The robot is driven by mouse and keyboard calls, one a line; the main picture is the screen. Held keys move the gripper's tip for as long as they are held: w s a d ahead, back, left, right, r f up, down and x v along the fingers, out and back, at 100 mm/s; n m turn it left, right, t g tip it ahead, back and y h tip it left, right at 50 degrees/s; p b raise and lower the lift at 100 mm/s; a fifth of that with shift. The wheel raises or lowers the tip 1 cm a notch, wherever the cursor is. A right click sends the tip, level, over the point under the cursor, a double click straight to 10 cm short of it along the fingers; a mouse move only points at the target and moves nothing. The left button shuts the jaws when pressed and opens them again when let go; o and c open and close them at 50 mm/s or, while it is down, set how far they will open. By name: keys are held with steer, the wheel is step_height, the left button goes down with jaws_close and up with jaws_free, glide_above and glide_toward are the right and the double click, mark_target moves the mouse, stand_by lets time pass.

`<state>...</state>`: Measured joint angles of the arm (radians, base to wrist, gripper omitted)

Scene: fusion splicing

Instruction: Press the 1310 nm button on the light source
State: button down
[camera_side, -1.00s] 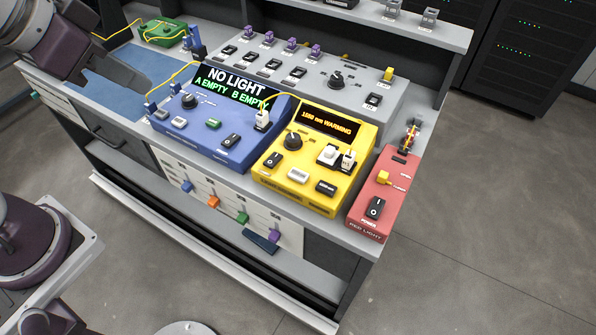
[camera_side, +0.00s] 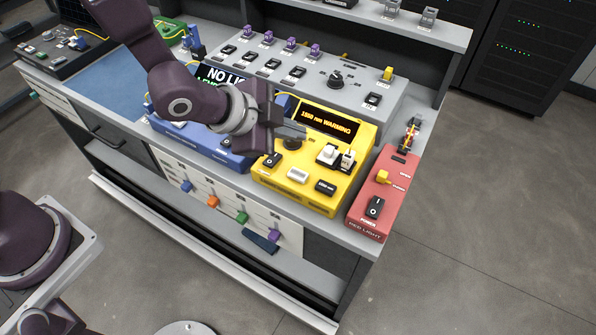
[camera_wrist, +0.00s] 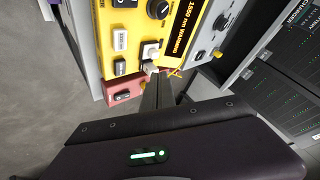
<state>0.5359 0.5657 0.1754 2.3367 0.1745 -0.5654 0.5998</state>
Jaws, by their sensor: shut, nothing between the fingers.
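The yellow light source (camera_side: 343,196) stands near the bench's front edge, and its display (camera_side: 328,124) seems to read 1550 nm WARMING. On its top are a white button (camera_side: 298,175), a black button (camera_side: 326,187), a rocker switch (camera_side: 272,160) and a dark knob (camera_side: 293,143). The wrist view shows the white button (camera_wrist: 120,41) and the black button (camera_wrist: 120,67). Their labels are too small to tell which is 1310 nm. My gripper (camera_side: 301,135) is shut and empty, over the light source near the knob. Its fingers (camera_wrist: 158,82) also show in the wrist view, apart from both buttons.
A white connector (camera_side: 348,160) stands up from the light source. The red box (camera_side: 369,221) is close on its right. The blue meter (camera_side: 205,138), reading NO LIGHT, is on the left, partly hidden by my arm. A grey panel (camera_side: 352,86) lies behind.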

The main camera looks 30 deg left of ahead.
mark_target(294, 175)
steer(key=shift+f, duration=4.4)
steer(key=shift+f, duration=0.4)
steer(key=shift+f, duration=0.45)
steer(key=shift+r, duration=0.85)
steer(key=shift+r, duration=0.15)
